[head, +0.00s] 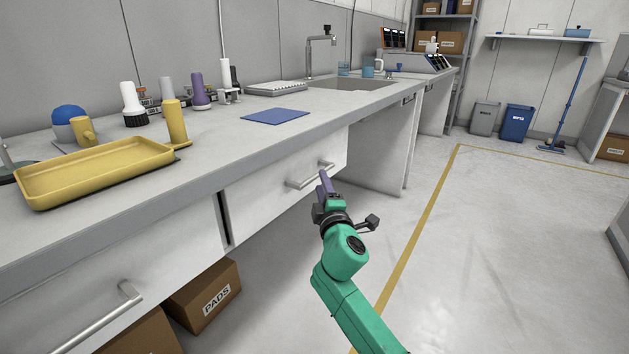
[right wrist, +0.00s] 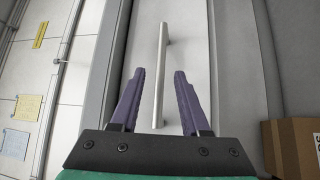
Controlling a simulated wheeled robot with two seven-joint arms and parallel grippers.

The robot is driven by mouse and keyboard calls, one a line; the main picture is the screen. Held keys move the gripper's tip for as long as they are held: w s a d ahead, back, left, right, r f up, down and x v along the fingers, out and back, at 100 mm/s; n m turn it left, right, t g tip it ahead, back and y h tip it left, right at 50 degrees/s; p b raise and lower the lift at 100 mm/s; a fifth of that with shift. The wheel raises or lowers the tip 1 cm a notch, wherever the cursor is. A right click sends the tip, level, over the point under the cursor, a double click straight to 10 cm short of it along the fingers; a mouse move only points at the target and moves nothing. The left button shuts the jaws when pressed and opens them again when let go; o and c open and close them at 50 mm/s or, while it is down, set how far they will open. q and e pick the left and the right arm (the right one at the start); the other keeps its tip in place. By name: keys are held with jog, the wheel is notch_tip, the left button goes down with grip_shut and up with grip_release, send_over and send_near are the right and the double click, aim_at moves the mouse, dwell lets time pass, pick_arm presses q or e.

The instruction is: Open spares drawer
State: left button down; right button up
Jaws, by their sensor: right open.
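A light grey drawer front (head: 270,185) with a bar handle (head: 303,182) is under the counter, and it looks shut. My right gripper (head: 325,178) is at the right end of this handle. In the right wrist view its two purple fingers (right wrist: 158,80) are open, with the bar handle (right wrist: 162,60) running between them; I cannot tell whether they touch it. A second drawer front (head: 60,300) with its own handle (head: 105,318) is at the lower left. No drawer label is readable. My left gripper is out of view.
The counter (head: 225,150) holds a yellow tray (head: 95,172), a blue mat (head: 275,116), several knobbed weights or tools and a sink (head: 350,84). Cardboard boxes, one marked PADS (head: 205,297), stand below the drawers. The floor (head: 480,240) to the right is clear.

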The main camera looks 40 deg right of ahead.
jog(key=x, duration=0.5)
jog(key=shift+b, duration=0.3)
grip_shut()
jog(key=shift+f, duration=0.1)
dwell(0.9)
